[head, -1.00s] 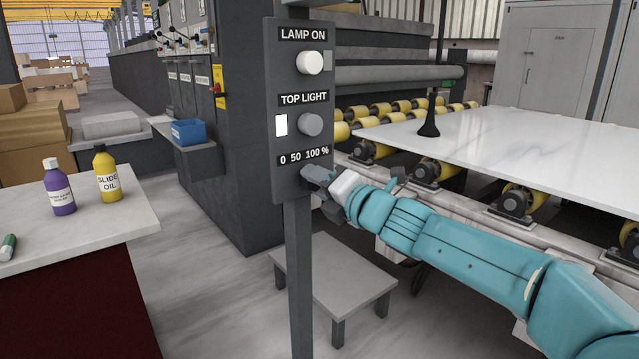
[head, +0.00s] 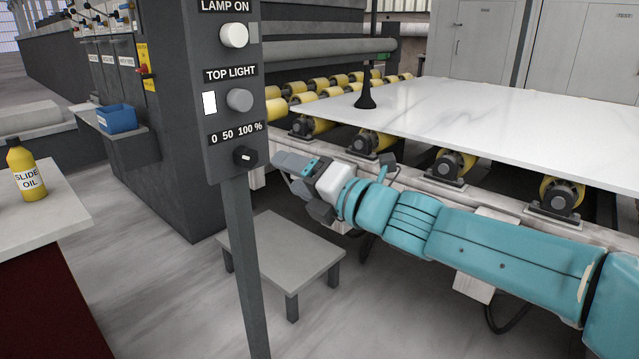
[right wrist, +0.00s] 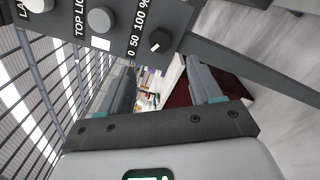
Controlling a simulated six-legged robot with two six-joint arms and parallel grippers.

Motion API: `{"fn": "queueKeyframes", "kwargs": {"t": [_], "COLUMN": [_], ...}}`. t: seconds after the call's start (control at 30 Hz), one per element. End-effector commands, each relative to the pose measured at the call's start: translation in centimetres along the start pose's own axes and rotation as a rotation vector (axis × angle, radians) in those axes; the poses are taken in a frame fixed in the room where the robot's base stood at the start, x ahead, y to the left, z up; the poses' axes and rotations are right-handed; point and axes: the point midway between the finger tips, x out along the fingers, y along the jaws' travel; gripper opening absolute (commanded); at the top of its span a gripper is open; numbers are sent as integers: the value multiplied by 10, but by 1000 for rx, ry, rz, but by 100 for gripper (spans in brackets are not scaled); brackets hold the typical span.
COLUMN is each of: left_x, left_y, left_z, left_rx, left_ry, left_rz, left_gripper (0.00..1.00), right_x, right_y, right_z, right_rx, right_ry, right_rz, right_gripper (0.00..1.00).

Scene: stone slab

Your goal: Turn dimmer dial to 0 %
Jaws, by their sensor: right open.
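The dimmer dial (head: 245,157) is a small black knob with a white mark, low on the grey control panel (head: 225,90), under the "0 50 100 %" label (head: 236,133). It also shows in the right wrist view (right wrist: 160,41), above the fingers. The white mark's exact setting is too small to tell. My right gripper (head: 283,172) is open and empty, just right of the dial and apart from it. In the right wrist view its two fingers (right wrist: 163,90) stand wide apart with nothing between them. My left gripper is not in view.
Above the dial sit the TOP LIGHT knob (head: 240,100) and LAMP ON knob (head: 234,36). The panel's post (head: 246,270) runs down beside a low grey stool (head: 282,250). A white slab (head: 500,120) lies on rollers at right. A bench (head: 50,205) with a yellow bottle (head: 27,170) is at left.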

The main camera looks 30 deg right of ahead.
Motion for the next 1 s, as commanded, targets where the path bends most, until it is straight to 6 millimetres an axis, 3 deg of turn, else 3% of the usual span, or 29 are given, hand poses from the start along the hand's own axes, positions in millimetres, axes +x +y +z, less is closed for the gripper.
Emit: {"fn": "queueKeyframes", "kwargs": {"t": [0.1,0.33,0.87,1.0], "left_x": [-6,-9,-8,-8], "left_y": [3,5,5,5], "left_z": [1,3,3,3], "left_rx": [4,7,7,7], "left_ry": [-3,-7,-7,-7], "left_rz": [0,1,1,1], "left_gripper": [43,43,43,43], "right_x": [-27,-52,-54,-40], "right_y": [2,0,0,-22], "right_z": [2,1,0,-11], "right_rx": [-1,-1,0,23], "right_ry": [-3,0,0,35], "right_rz": [-1,-1,0,-37], "right_gripper": [64,64,64,64]}}
